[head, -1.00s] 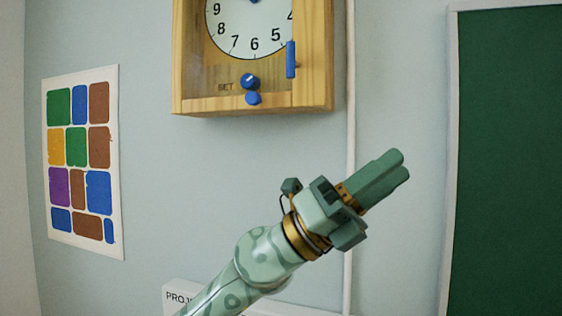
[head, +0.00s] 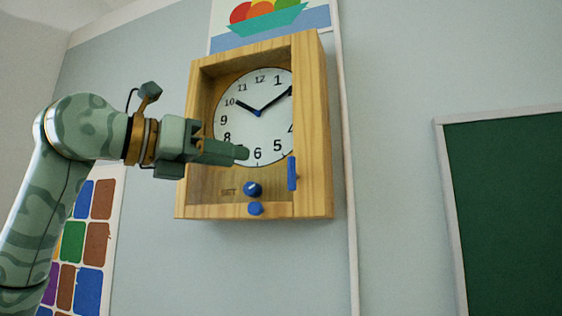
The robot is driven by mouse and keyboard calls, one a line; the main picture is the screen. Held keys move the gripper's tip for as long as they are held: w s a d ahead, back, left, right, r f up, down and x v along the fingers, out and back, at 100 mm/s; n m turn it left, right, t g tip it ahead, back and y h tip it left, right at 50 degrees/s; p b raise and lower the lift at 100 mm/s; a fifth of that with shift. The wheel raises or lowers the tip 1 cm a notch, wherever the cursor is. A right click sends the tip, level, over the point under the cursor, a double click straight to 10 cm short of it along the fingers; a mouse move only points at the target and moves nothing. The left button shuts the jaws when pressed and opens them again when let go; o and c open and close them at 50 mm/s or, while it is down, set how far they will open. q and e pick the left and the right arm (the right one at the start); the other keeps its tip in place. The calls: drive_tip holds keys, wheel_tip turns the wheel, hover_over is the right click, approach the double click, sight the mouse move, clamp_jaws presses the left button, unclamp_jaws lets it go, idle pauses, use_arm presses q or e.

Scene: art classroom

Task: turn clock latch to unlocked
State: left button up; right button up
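The wooden wall clock (head: 315,130) hangs in the middle of the head view, with a white dial (head: 270,125). A blue upright bar (head: 291,173) sits on the right side of its front. A round blue knob (head: 252,188) is beside the word SET, and a small blue piece (head: 255,208) is on the bottom frame below it. I cannot tell for sure which blue part is the latch. My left gripper (head: 240,153) has its fingers together and empty, pointing right. It overlaps the dial's lower left, above the knob; contact cannot be told. My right gripper is out of view.
A fruit picture (head: 268,22) hangs above the clock. A colour chart (head: 92,240) is at the lower left, partly behind my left arm. A green board (head: 510,220) is at the right. A pale vertical pipe (head: 347,200) runs beside the clock. The wall below is clear.

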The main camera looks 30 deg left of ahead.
use_arm(q)
drive_tip(key=p+x, duration=0.3)
drive_tip(key=x, duration=0.8)
drive_tip(key=shift+s, duration=0.1)
clamp_jaws()
